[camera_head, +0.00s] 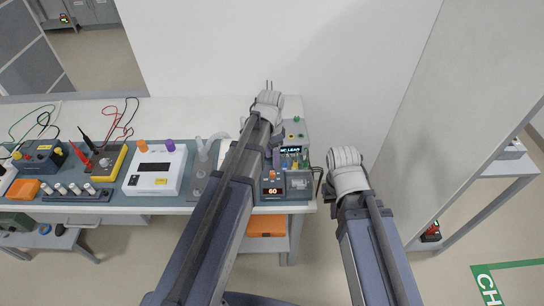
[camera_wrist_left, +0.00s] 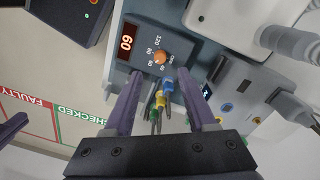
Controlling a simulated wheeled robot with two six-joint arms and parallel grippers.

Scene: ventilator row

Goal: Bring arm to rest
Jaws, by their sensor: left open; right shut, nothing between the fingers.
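Under my left arm stands a grey device with a red "60" display (camera_head: 273,191), also seen in the wrist view (camera_wrist_left: 126,41). A white box (camera_head: 155,170) and a yellow meter (camera_head: 105,163) stand to the left. A partition (camera_head: 450,110) rises at right. A green floor marking (camera_head: 487,283) lies at lower right.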

